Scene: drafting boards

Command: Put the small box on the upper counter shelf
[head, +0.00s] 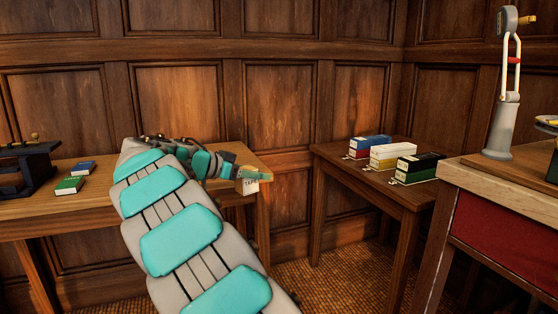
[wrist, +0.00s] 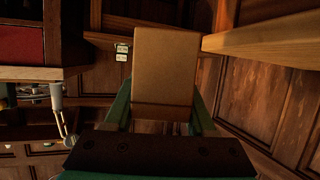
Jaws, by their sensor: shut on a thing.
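My gripper (head: 236,174) is at the right end of the wooden table on the left. In the wrist view, the box shows as a plain brown face (wrist: 165,70) between the two green fingers (wrist: 163,112). Whether the box touches the table is hard to tell. A higher counter (head: 497,178) with a pale wood top and red front stands at the right; I cannot tell whether it is the upper counter shelf.
The left table (head: 95,205) holds a dark device (head: 27,168), a green book (head: 69,186) and a blue book (head: 84,168). A lower side table (head: 400,191) carries blue, yellow-white and black-green boxes.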

